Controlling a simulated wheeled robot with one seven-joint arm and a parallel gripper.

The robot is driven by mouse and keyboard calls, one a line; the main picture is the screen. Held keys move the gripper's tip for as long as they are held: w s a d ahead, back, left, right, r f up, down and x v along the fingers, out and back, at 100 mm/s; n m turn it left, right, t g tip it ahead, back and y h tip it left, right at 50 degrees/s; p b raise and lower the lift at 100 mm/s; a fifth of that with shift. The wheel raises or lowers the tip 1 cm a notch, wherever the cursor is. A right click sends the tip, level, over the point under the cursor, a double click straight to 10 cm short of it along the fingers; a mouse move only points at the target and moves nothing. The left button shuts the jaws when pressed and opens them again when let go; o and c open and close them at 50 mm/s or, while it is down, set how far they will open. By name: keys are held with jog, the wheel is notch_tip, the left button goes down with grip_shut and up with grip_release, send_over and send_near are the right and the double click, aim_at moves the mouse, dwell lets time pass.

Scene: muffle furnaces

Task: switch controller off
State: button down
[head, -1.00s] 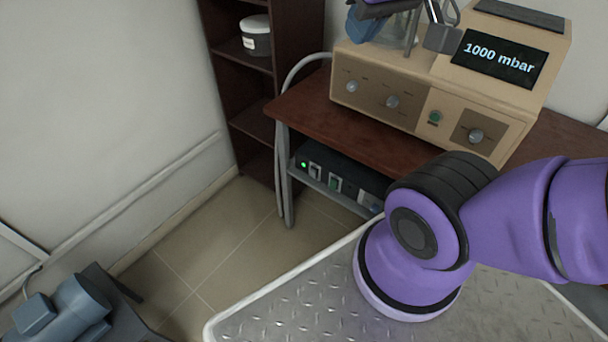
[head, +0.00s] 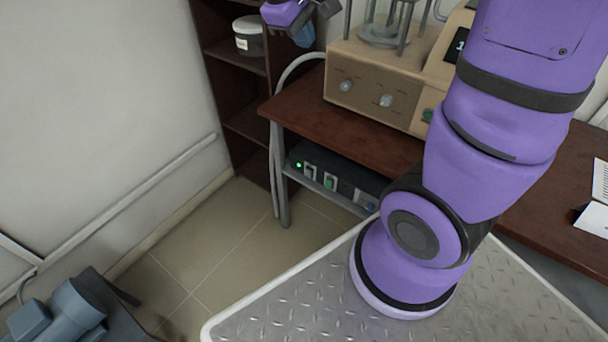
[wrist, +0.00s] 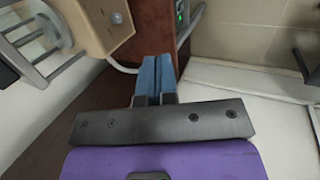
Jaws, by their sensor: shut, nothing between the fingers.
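A black box (head: 345,180) with a green light (head: 299,165) and several small switches or sockets on its front sits on the shelf under the table. Part of it, with a green light, shows in the wrist view (wrist: 183,14). A beige device (head: 385,70) with front knobs stands on the tabletop; my arm hides most of its display. I cannot tell which of the two is the controller. My gripper (head: 304,38) is at the top of the head view, left of the beige device. Its blue fingers (wrist: 156,78) are shut and empty, apart from both.
The brown table (head: 300,107) has a grey metal leg and a pale hose at its left end. A dark shelf unit (head: 220,85) with a white jar (head: 249,42) stands behind. Papers (head: 595,200) lie at the right. The tiled floor (head: 215,240) left of the table is clear.

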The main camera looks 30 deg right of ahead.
jog(key=w+f+n+h, duration=0.25)
jog(key=w+f, duration=0.25)
jog(key=f, duration=0.4)
jog(key=w+f+n+h, duration=0.25)
jog(key=w+f, duration=0.25)
jog(key=f, duration=0.4)
jog(key=w+f+n+h, duration=0.1)
jog(key=w+f+n, duration=0.2)
jog(key=w+f, duration=0.5)
jog(key=s+f+n+t, duration=0.1)
jog(key=s+f+n, duration=0.1)
jog(key=f, duration=0.9)
jog(key=s+f+n+t+h, duration=0.1)
jog(key=f+n, duration=0.3)
jog(key=f, duration=0.7)
jog(key=s+a+f+n+t, duration=0.1)
jog(key=s+f+n+t, duration=0.1)
jog(key=f, duration=1)
jog(key=shift+s+n, duration=0.7)
jog(key=shift+n, duration=0.2)
send_near(308, 172)
notch_tip(308, 172, down, 4)
jog(key=d, duration=0.2)
jog(key=shift+w+d+r, duration=0.2)
jog(key=shift+w+d, duration=0.65)
jog(key=shift+d, duration=0.25)
jog(key=shift+w+d+r, duration=0.1)
jog(key=shift+w+d, duration=0.2)
jog(key=shift+d, duration=0.55)
